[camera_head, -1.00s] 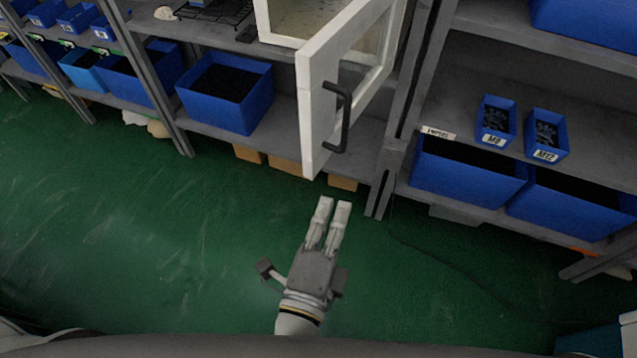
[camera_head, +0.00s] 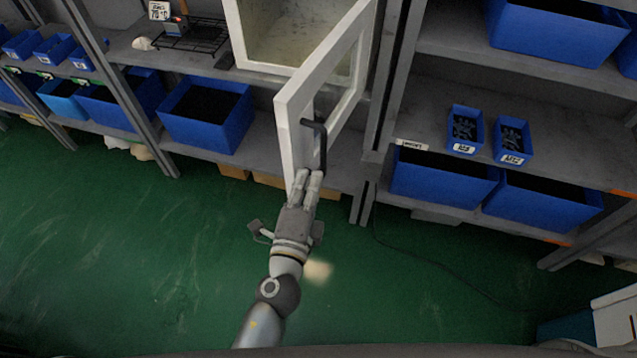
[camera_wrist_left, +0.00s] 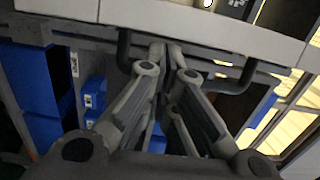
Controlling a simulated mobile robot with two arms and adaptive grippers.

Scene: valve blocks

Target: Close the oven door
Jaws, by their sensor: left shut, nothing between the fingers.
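The white oven (camera_head: 262,62) sits on the shelf in the head view. Its door (camera_head: 291,140) stands wide open, swung out toward me, with a dark bar handle (camera_head: 321,146) on its right face. My left gripper (camera_head: 307,176) is shut and empty at the lower front edge of the door, close below the handle. In the left wrist view the handle (camera_wrist_left: 123,52) spans behind the fingertips and the door (camera_wrist_left: 215,28) crosses the top. I cannot tell whether the fingers touch the door. My right gripper is not in view.
Grey shelves with blue bins stand on both sides: one large bin (camera_head: 207,117) at left, and two small bins (camera_head: 464,132) with dark parts at right. A black wire rack (camera_head: 196,36) lies left of the oven. The green floor (camera_head: 130,240) in front is clear.

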